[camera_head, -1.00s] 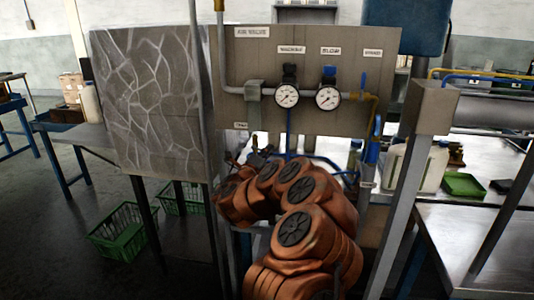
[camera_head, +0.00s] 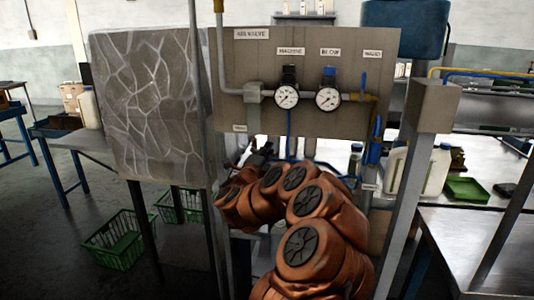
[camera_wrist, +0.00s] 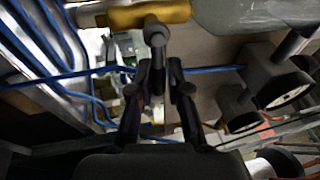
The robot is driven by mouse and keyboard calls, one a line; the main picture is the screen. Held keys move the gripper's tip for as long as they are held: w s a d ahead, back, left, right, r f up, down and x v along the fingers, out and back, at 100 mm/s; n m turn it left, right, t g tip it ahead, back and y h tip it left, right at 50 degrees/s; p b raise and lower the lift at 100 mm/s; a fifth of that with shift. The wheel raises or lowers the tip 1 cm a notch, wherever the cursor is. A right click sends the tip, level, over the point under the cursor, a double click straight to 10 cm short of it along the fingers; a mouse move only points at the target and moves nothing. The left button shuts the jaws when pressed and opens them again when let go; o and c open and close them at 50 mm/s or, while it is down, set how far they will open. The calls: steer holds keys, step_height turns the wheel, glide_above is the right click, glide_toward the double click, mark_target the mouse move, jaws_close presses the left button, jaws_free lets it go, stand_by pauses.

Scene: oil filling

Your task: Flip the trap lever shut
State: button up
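The valve panel (camera_head: 330,120) carries labels, two gauges and a grey trap body (camera_head: 253,92) at its left. My gripper (camera_head: 258,152) is below the trap, small and dark, largely blending with the pipes behind. In the wrist view a dark grey stem with a round knob (camera_wrist: 155,32) stands in front of a brass fitting (camera_wrist: 150,14); it looks like the trap lever. My gripper (camera_wrist: 160,75) has its two fingers on either side of this stem, close to it, with slim gaps. Contact cannot be told. A rounded grey body (camera_wrist: 250,14) is at upper right.
Two pressure gauges (camera_head: 287,95) (camera_head: 328,97) are right of the trap. A blue hose crosses behind the fingers in the wrist view. A steel post (camera_head: 408,170) stands to the right and a marbled board (camera_head: 150,100) to the left. Green crates (camera_head: 120,240) are on the floor.

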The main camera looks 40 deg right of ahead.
steer(key=o, duration=0.4)
steer(key=shift+c, duration=0.2)
steer(key=v, duration=1.2)
steer(key=shift+s, duration=0.1)
stand_by(0.5)
